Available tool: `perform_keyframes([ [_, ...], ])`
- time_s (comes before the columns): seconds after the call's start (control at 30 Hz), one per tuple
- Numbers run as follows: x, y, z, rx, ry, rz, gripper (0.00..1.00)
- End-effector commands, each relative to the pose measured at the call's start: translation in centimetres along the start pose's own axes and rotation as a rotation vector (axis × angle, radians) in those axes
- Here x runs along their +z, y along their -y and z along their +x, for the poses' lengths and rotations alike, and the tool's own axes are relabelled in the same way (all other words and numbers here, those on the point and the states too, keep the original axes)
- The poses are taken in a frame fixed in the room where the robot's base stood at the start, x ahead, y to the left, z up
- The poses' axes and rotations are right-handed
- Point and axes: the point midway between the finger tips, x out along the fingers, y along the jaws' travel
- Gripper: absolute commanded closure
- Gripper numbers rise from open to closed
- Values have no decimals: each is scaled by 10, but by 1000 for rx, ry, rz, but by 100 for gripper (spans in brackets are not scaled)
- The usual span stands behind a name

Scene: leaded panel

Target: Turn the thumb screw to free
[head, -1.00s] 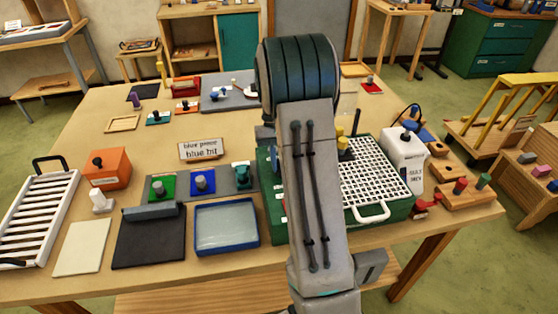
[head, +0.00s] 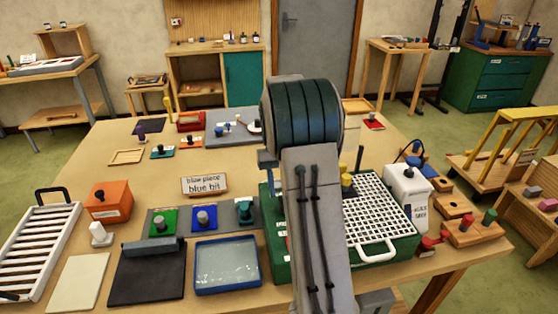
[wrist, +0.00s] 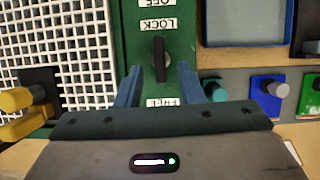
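The thumb screw (wrist: 159,60) shows in the wrist view as a narrow black knob on the green machine housing (wrist: 184,47). Its long side runs up and down the picture, with LOCK above it and a partly covered label that seems to read FREE below. An OFF label is at the top edge. My gripper (wrist: 159,72) is open, its two blue fingers on either side of the knob, with gaps showing. I cannot tell whether the fingertips reach the knob's height. In the head view my arm hides the gripper and the knob; the green housing (head: 276,238) shows beside it.
Yellow knobs (wrist: 22,98) stand left of the gripper. A blue tray (head: 227,290) and a row of coloured pieces (head: 203,218) lie left of the housing.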

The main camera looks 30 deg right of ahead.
Motion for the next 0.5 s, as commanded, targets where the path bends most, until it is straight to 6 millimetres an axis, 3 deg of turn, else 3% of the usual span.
perform_keyframes([
  [0.23,-1,0,-51,1,-5,0,65],
  [0.5,-1,0,-90,0,-2,1,65],
])
